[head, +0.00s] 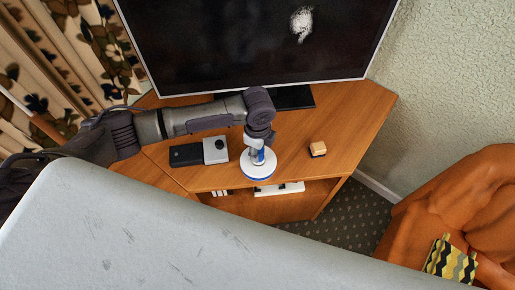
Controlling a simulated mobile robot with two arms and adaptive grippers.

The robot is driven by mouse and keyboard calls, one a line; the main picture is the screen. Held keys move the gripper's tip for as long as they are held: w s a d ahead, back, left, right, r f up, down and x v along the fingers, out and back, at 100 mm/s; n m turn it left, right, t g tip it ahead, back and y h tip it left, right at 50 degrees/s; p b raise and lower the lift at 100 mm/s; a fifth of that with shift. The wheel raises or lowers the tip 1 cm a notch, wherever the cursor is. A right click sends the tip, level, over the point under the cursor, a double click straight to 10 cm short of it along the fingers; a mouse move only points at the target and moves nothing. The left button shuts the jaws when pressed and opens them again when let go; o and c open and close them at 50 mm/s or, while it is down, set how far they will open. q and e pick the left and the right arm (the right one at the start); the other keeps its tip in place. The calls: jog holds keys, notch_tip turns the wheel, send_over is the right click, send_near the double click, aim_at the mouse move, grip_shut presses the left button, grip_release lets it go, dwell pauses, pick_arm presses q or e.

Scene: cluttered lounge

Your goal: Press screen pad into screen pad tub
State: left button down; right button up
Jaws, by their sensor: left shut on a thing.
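The screen pad tub (258,173) is a round white dish with a blue rim on the wooden cabinet top, near its front edge. My left gripper (257,152) points down directly over the tub. It is shut on a small blue and white piece, which looks like the screen pad (258,158). The pad's lower end is at the tub's middle; whether it touches the inside I cannot tell. The gripper hides part of the pad and of the tub's back. My right gripper is not in view.
A dark screen (230,45) with a white smudge (302,22) stands behind the arm. A black box (186,155) and a grey box (215,150) lie left of the tub, a small orange-and-cream block (318,149) right. An orange armchair (440,205) stands at right.

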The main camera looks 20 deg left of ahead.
pick_arm(q)
jog(key=shift+f+b, duration=0.35)
jog(key=shift+f, duration=0.85)
jog(key=c, duration=0.7)
grip_release()
jog(key=shift+c, duration=0.2)
notch_tip(320, 180, up, 12)
